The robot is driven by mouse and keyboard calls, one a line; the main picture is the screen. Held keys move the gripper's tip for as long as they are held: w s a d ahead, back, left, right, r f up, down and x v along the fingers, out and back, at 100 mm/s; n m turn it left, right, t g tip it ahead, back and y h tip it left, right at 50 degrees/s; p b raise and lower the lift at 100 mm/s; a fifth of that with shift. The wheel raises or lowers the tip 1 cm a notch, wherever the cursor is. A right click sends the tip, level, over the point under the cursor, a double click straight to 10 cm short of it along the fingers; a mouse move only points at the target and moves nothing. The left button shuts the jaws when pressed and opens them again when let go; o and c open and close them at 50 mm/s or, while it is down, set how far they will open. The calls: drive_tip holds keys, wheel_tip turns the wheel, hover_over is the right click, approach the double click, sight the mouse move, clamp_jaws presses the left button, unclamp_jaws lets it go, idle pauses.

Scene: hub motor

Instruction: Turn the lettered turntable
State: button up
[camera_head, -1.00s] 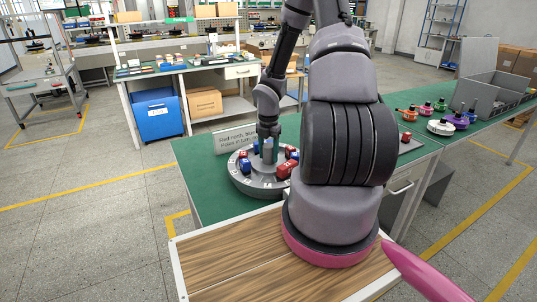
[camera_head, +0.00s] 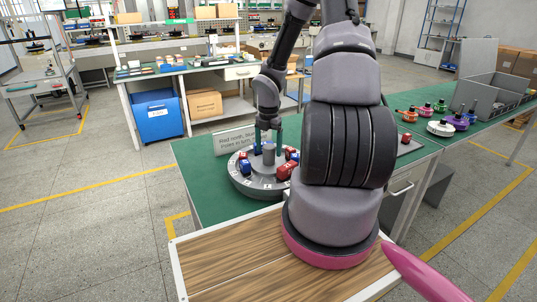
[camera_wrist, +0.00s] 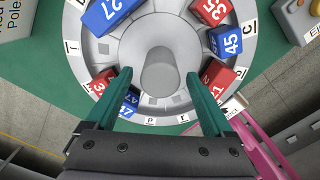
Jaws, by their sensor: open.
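The lettered turntable (camera_head: 262,187) is a round grey disc with letter tags on its rim and a grey central post (camera_head: 268,156). Red and blue numbered blocks stand around it. In the wrist view the turntable (camera_wrist: 182,38) fills the upper middle, with blue blocks 27 (camera_wrist: 108,12) and 45 (camera_wrist: 226,41) and a red block (camera_wrist: 210,11) showing. My gripper (camera_head: 267,138) is over the disc's centre, pointing down, fingers spread. In the wrist view my gripper (camera_wrist: 159,76) has its two teal fingers on either side of the post (camera_wrist: 160,65), with gaps. Some blocks are partly hidden behind the fingers.
A sign (camera_head: 234,140) stands behind the turntable on the green table (camera_head: 206,188). Farther right are a red block (camera_head: 406,138), colourful parts (camera_head: 441,127) and a grey bin (camera_head: 490,93). Bare green surface lies left of the turntable.

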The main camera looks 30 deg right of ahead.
wheel_tip(320, 180, up, 8)
drive_tip(key=shift+f, duration=0.25)
idle(0.8)
drive_tip(key=s+a+r+m+t+h, duration=0.1)
drive_tip(key=s+a+r+m, duration=0.25)
drive_tip(key=r+m, duration=0.55)
drive_tip(key=s+a+r+m+t+h, duration=0.15)
drive_tip(key=s+r+m, duration=0.25)
drive_tip(key=r+m, duration=0.5)
drive_tip(key=s+a+r+m+t+y, duration=0.4)
drive_tip(key=s+a+r+m, duration=0.4)
drive_tip(key=s+r+m, duration=0.3)
wheel_tip(320, 180, up, 3)
drive_tip(key=shift+s+f+t, duration=0.1)
drive_tip(key=shift+s+t, duration=0.25)
drive_tip(key=shift+s, duration=0.1)
drive_tip(key=shift+a+y, duration=0.1)
drive_tip(key=shift+y, duration=0.15)
